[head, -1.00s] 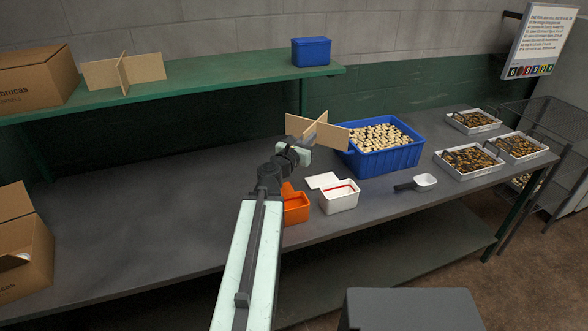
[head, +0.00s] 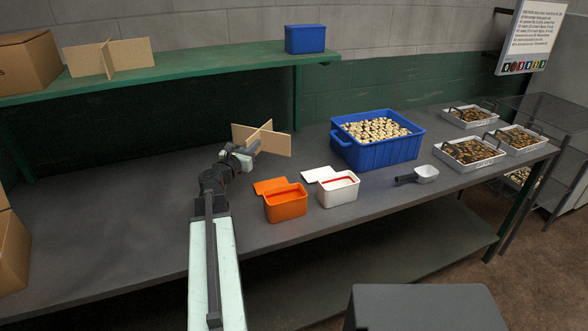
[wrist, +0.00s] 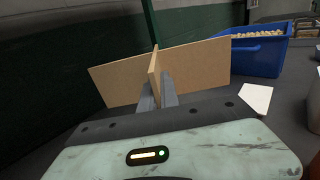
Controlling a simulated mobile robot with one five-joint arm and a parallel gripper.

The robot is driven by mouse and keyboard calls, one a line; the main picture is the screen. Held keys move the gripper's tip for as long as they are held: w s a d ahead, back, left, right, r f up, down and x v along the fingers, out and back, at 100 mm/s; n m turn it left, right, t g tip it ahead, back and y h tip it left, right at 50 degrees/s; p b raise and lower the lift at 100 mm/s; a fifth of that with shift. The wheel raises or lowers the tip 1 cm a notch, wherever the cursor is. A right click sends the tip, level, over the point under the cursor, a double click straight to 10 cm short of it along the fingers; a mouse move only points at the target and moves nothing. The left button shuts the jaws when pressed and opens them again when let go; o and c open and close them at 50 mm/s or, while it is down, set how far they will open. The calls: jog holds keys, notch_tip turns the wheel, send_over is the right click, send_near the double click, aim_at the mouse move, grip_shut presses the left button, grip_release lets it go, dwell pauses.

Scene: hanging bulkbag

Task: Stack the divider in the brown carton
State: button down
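The divider (head: 266,139) is a tan cardboard cross of two interlocked panels. In the wrist view the divider (wrist: 195,70) stands upright just ahead of me. My gripper (head: 246,150) is shut on one panel near the cross; its two grey fingers (wrist: 155,92) lie either side of that panel. The divider appears to be held above the table, though the gap is hard to judge. The brown carton (head: 12,255) stands on the table at the far left of the head view, cut off by the picture's edge, so its inside is hidden. The wrist view does not show it.
A second divider (head: 108,60) and another carton (head: 28,62) stand on the green shelf (head: 200,72), with a blue box (head: 305,39). An orange tub (head: 285,203), a white tub (head: 338,190) and a full blue bin (head: 375,152) are to the right. The table's left middle is clear.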

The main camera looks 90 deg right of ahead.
notch_tip(320, 180, down, 10)
jog(key=b, duration=0.8)
jog(key=shift+r+b, duration=0.15)
jog(key=shift+b, duration=0.25)
jog(key=shift+r, duration=0.2)
jog(key=c, duration=2)
grip_release()
jog(key=shift+f, duration=0.25)
jog(key=o, duration=0.4)
